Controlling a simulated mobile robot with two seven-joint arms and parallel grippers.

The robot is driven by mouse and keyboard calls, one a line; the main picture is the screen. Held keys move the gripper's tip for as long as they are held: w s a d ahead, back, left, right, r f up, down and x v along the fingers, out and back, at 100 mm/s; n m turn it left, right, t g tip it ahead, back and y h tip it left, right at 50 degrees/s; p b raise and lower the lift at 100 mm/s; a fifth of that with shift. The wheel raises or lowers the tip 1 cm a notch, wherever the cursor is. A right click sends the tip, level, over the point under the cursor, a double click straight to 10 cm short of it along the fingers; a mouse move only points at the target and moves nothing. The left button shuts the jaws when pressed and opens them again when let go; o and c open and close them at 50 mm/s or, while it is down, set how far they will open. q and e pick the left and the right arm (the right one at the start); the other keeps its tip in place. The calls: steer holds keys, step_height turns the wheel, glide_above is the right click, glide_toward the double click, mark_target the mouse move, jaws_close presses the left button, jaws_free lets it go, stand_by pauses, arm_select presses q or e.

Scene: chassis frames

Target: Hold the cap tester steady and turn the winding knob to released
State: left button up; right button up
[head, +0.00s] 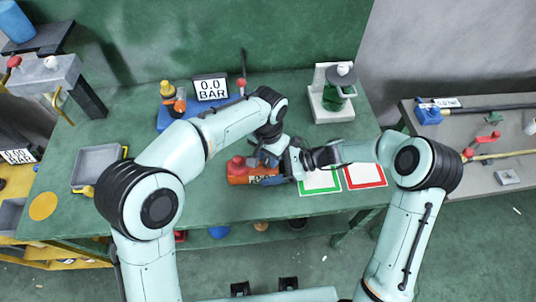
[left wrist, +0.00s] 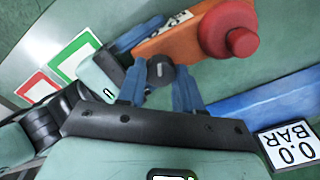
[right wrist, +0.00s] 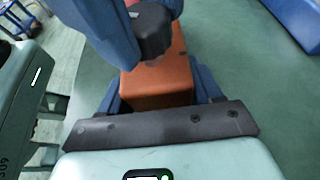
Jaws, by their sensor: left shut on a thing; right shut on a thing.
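The cap tester is an orange block (head: 238,178) with a red button (head: 237,162) near one end, lying on the green bench. It also shows in the left wrist view (left wrist: 185,42) and the right wrist view (right wrist: 157,85). A dark winding knob (left wrist: 160,70) with a short pale mark stands on its top; it shows in the right wrist view (right wrist: 150,30). My left gripper (head: 264,158) is shut on this knob from above, fingers on either side. My right gripper (head: 288,170) is shut across the block's right end. The knob's setting label cannot be read.
A display reading 0.0 BAR (head: 211,87) stands on a blue base behind. Green-framed (head: 320,188) and red-framed (head: 366,183) white pads lie right of the block. A grey tray (head: 97,163) lies left, and a white stand with green container (head: 330,105) is at back right.

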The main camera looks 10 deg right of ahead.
mark_target(268, 159)
arm_select(q)
steer(key=n, duration=0.4)
steer(key=shift+a+n, duration=0.1)
steer(key=shift+n, duration=0.3)
arm_select(e)
steer(key=shift+d, duration=0.1)
steer(key=shift+w, duration=0.1)
arm_select(q)
steer(key=o, duration=1.1)
steer(key=shift+c, duration=0.2)
step_height(268, 159, up, 12)
